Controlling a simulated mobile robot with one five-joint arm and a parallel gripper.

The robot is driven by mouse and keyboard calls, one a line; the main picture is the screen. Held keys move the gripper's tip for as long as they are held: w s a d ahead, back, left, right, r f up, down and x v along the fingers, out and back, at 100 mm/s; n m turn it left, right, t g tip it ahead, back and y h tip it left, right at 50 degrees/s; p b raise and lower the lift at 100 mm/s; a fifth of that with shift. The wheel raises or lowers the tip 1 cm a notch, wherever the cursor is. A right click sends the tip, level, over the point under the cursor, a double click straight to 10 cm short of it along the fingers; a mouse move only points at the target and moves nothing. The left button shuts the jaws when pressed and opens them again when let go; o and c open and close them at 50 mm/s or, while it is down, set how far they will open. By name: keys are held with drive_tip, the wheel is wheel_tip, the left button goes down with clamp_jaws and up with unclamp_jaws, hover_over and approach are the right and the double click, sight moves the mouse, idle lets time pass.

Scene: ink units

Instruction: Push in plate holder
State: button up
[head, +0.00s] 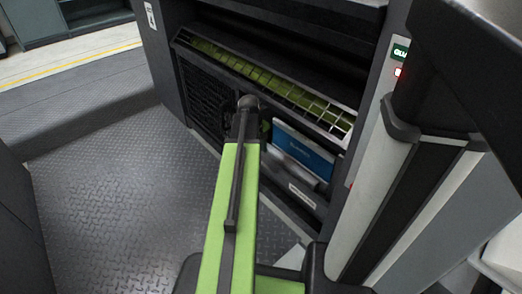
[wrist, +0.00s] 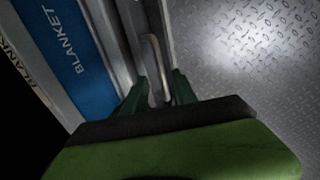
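What looks like the plate holder is a grey metal frame (wrist: 105,35) in the wrist view, beside a blue panel marked BLANKET (wrist: 72,60). A thin bent metal handle (wrist: 153,52) rises from it. My gripper (wrist: 161,88) has its two dark green fingers apart, one on each side of the handle's lower part. I cannot tell whether either finger touches it. In the head view the blue panel (head: 305,152) stands in the lower opening of the dark unit, above a pale label (head: 302,195). My arm hides the gripper and handle there.
A slotted rack with green inside (head: 270,88) slopes across the unit above the blue panel. A mesh panel (head: 208,103) is at the left. Patterned metal floor (head: 110,190) lies clear in front. A grey-and-black column (head: 400,195) stands close on the right.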

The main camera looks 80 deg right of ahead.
wheel_tip(320, 180, up, 11)
drive_tip(key=w+a+p, duration=0.1)
drive_tip(key=p, duration=0.8)
drive_tip(key=shift+w+a, duration=0.15)
drive_tip(key=shift+a, duration=0.2)
drive_tip(key=shift+c, duration=0.5)
drive_tip(key=shift+w+n, duration=0.35)
drive_tip(key=shift+n, duration=0.05)
drive_tip(key=shift+c, duration=1.2)
drive_tip(key=w+n, duration=0.1)
drive_tip(key=n, duration=0.1)
drive_tip(key=w+r+n+g+h, duration=0.1)
drive_tip(key=w+n, duration=0.1)
drive_tip(key=w+n+g, duration=0.1)
drive_tip(key=w+n, duration=0.1)
drive_tip(key=shift+w+r+n+h, duration=0.25)
drive_tip(key=shift+r+n+h, duration=0.05)
drive_tip(key=shift+r+h, duration=0.1)
clamp_jaws()
drive_tip(key=w+r+n+g+h, duration=0.35)
drive_tip(key=w+r+n, duration=0.25)
drive_tip(key=w+n, duration=0.4)
drive_tip(key=d+r+b+x, duration=0.1)
drive_tip(key=b+x, duration=0.5)
drive_tip(key=x, duration=0.7)
drive_tip(key=shift+s+d+n+t+b, duration=0.2)
drive_tip(key=shift+s+n+t+b, duration=0.15)
drive_tip(key=shift+s+t, duration=0.15)
